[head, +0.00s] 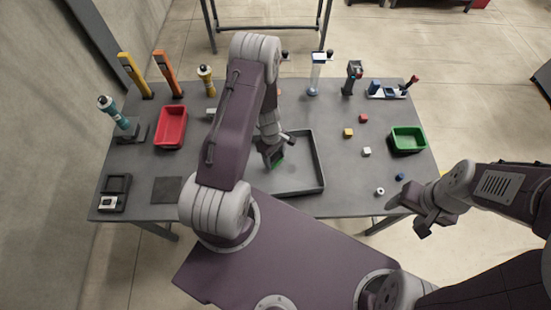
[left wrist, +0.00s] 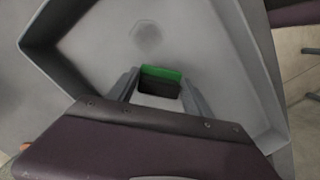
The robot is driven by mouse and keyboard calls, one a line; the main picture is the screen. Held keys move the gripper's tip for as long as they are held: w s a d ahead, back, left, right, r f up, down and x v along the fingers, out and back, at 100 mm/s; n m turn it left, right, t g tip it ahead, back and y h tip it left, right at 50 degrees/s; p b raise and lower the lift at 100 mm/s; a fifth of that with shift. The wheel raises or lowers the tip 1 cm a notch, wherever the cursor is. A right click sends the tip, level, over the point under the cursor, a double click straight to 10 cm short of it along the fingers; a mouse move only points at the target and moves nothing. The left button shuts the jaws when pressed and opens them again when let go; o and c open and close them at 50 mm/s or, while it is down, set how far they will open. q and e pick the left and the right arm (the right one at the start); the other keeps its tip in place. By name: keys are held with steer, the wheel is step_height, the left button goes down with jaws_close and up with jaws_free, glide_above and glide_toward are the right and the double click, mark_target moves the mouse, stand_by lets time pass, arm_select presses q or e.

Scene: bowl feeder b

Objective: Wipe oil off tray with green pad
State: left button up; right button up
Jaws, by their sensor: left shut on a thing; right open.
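The grey tray (head: 318,168) lies at the middle of the table with raised walls. My left gripper (head: 275,158) is over the tray, shut on the green pad (head: 279,163). In the left wrist view the pad (left wrist: 160,73) shows a green edge and a dark face between the fingers of the gripper (left wrist: 158,88). Whether the pad touches the tray floor I cannot tell. My right gripper (head: 420,213) is open and empty, off the table's front right edge.
A red bin (head: 171,127) stands left of the tray, a green bin (head: 408,139) at the right. Small blocks, including a yellow one (head: 348,132), lie between tray and green bin. Bottles and tools line the back. A dark square mat (head: 166,190) lies front left.

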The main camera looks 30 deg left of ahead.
arm_select(q)
steer(key=r+p, duration=0.2)
steer(key=r, duration=0.1)
steer(key=shift+d, duration=0.2)
step_height(320, 180, up, 3)
steer(key=p, duration=0.3)
steer(key=shift+a+r, duration=0.1)
